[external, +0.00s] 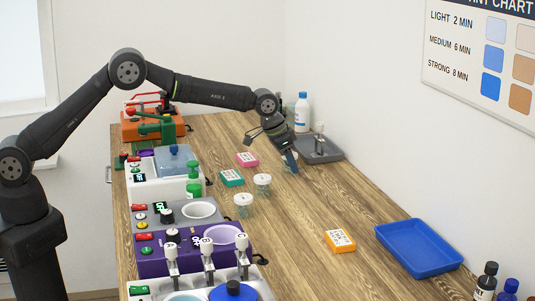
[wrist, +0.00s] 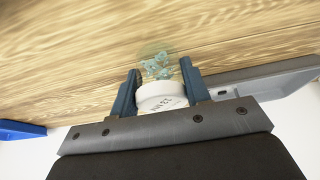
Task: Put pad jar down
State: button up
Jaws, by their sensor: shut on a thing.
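The pad jar (wrist: 160,68) is clear with light-blue bits inside and a white lid (wrist: 162,97) with dark lettering. In the wrist view it sits between the two blue fingers of my gripper (wrist: 160,88), which is shut on it. In the external view my gripper (external: 290,162) points down over the back of the wooden bench, and its fingers mostly hide the jar. I cannot tell whether the jar's base touches the wood. Two similar clear jars stand upright nearer the camera, one (external: 263,185) beside the other (external: 243,206).
A grey tray (external: 322,152) with a small dispenser lies just right of my gripper, with a white bottle (external: 302,112) behind. Pink (external: 247,159), teal (external: 231,178) and orange (external: 340,240) boxes lie on the bench (external: 290,230). A blue tray (external: 418,248) is at front right. Machines line the left edge.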

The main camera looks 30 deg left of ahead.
jog(key=shift+f, duration=0.25)
jog(key=shift+f, duration=0.15)
jog(key=o, duration=1)
jog(key=shift+r, duration=0.35)
jog(key=v, duration=1.1)
jog(key=shift+s+a+r, duration=0.15)
jog(key=shift+s+r, duration=0.05)
jog(key=shift+r, duration=0.1)
jog(key=shift+f, duration=0.1)
